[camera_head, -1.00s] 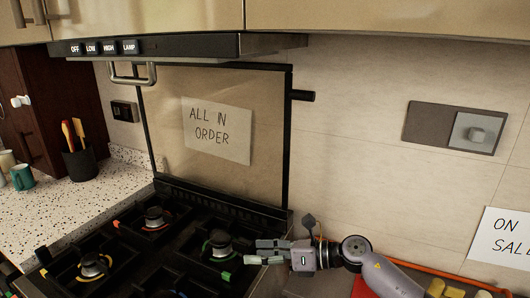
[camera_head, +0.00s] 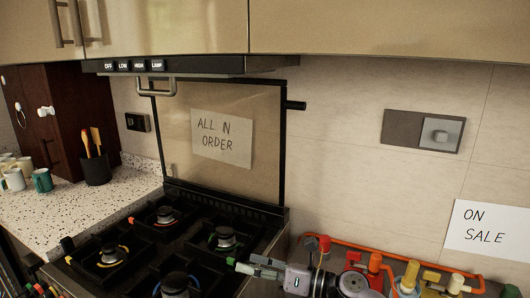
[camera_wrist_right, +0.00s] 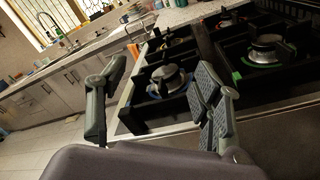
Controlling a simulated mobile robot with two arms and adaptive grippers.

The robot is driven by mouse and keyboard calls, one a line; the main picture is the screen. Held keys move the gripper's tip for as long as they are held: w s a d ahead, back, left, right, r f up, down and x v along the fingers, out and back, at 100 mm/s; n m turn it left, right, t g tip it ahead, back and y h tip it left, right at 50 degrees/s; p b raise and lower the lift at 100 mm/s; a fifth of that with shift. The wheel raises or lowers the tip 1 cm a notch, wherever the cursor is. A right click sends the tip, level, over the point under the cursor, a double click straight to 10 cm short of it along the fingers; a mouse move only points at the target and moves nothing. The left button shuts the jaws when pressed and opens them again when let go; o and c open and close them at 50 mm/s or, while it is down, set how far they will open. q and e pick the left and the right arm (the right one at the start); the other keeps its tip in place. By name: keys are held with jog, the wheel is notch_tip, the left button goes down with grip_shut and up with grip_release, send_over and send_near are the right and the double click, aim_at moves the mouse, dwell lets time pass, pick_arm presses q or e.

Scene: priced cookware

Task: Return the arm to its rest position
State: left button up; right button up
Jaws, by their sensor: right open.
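My right gripper (camera_head: 257,268) is open and empty at the bottom of the head view, by the right edge of the black gas stove (camera_head: 262,238). Its two fingers also show in the right wrist view (camera_wrist_right: 160,105), spread apart with nothing between them. Beyond them in that view are stove burners (camera_wrist_right: 167,80). My right arm comes in from the lower right, its links partly hidden by the frame's bottom edge. My left gripper is not in view.
The range hood (camera_head: 190,66) overhangs the stove. A utensil pot (camera_head: 96,168) and mugs (camera_head: 42,181) stand on the left counter.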

jog(key=d+r+m+t+h, duration=0.1)
jog(key=d+m+t+h, duration=0.65)
jog(key=m+t, duration=0.8)
jog(key=s+d+f+m+g+h, duration=0.7)
jog(key=d+f+m+h, duration=0.3)
jog(key=m, duration=0.7)
jog(key=s+d+f+m+g, duration=0.2)
jog(key=s+f+m+g, duration=0.15)
jog(key=s, duration=0.55)
jog(key=s+d+f+m+g, duration=0.2)
jog(key=s+f+g, duration=0.2)
jog(key=s, duration=0.4)
jog(key=s+d+f+m+g, duration=0.2)
jog(key=s+f+g, duration=0.15)
jog(key=s, duration=0.55)
notch_tip(320, 180, down, 29)
jog(key=s+g, duration=0.1)
jog(key=s, duration=0.2)
jog(key=s+d+f+g, duration=0.1)
jog(key=s+d+f, duration=0.1)
jog(key=s+f, duration=1.2)
jog(key=shift+s+d+f+y, duration=0.2)
jog(key=shift+s+d+y, duration=0.15)
jog(key=shift+s, duration=0.6)
